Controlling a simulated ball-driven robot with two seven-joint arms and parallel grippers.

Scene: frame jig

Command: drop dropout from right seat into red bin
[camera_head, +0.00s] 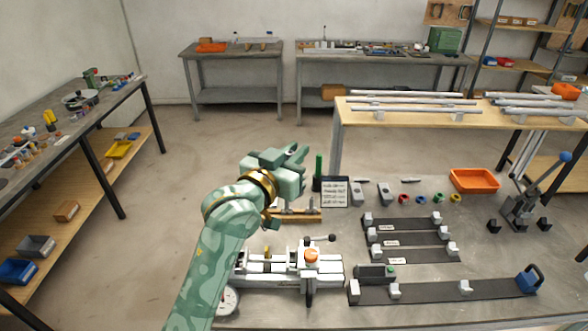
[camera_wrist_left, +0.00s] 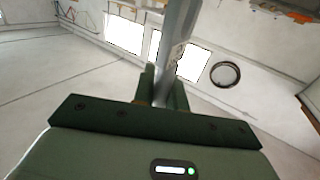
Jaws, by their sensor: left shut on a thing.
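My left gripper (camera_head: 293,163) is raised above the back left part of the grey work table. In the left wrist view its fingers (camera_wrist_left: 163,98) are shut on a long grey metal piece (camera_wrist_left: 176,45), which runs up out of the picture. The head view does not clearly show this piece, and I cannot tell whether it is the dropout. A red-orange bin (camera_head: 474,180) stands at the back right of the table, apart from the gripper and to its right. I cannot tell which holder is the right seat. My right gripper is not in view.
A lever tool (camera_head: 522,195) with a blue ball stands at the far right. A bench with metal tubes (camera_head: 412,98) is behind.

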